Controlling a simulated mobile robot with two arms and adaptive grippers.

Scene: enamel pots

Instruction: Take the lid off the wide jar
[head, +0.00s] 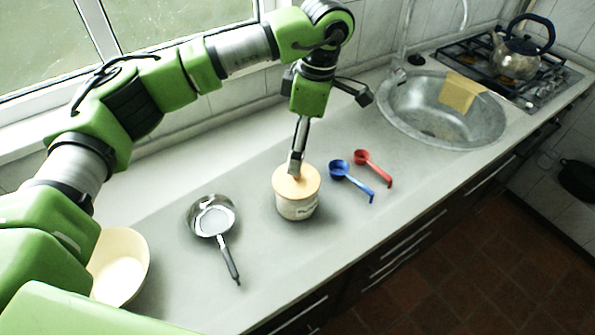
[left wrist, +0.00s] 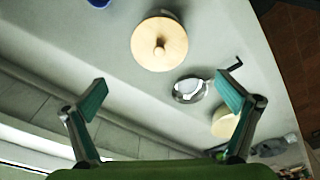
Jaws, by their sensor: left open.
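The wide jar (head: 297,208) is cream with dark lettering and stands upright on the counter. Its round pale wooden lid (head: 296,182) sits on top of it. In the left wrist view the lid (left wrist: 160,50) shows from above with a small central knob, and it hides most of the jar. My left gripper (head: 296,166) overlaps the lid's back part in the head view. In the left wrist view its two teal-padded fingers (left wrist: 165,92) are wide apart with nothing between them, and the lid lies beyond the tips. Contact is not visible. My right gripper is not in view.
A small metal pan (head: 212,222) and a cream bowl (head: 120,265) lie left of the jar. A blue scoop (head: 350,178) and a red scoop (head: 374,166) lie to its right. The sink (head: 440,125) and a kettle (head: 517,58) are farther right. Counter in front is clear.

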